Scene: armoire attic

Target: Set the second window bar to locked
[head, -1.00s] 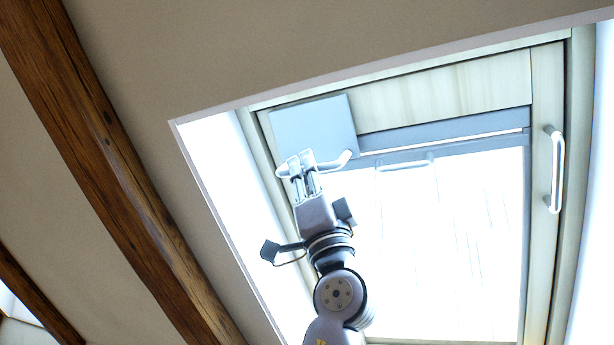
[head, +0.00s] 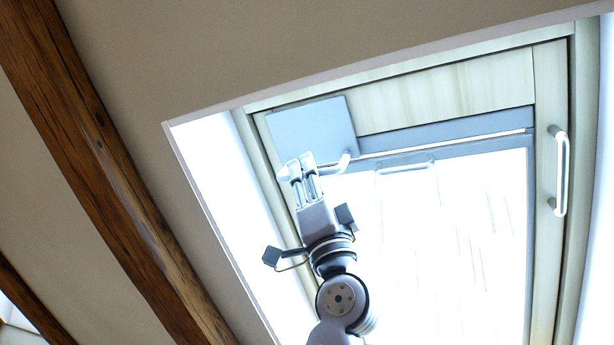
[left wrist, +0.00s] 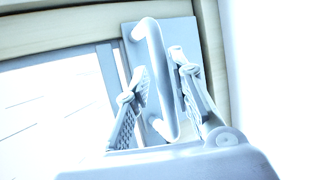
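A pale bar handle (head: 343,164) sits on a grey square plate (head: 315,127) at the upper left corner of the skylight window. My left gripper (head: 299,166) is at this bar and covers part of it in the head view. In the left wrist view the bar (left wrist: 159,75) runs between the two fingers of the left gripper (left wrist: 160,72), which are spread apart on either side of it. Firm contact cannot be made out. Another pale bar handle (head: 559,170) is on the right side of the frame. Which bar is the second cannot be told. My right gripper is not seen.
The bright window pane (head: 440,240) lies below and right of my left gripper, with a faint handle (head: 405,167) near its top. A wooden beam (head: 110,160) crosses the sloped ceiling at the left. The window recess edge (head: 205,190) is left of my arm.

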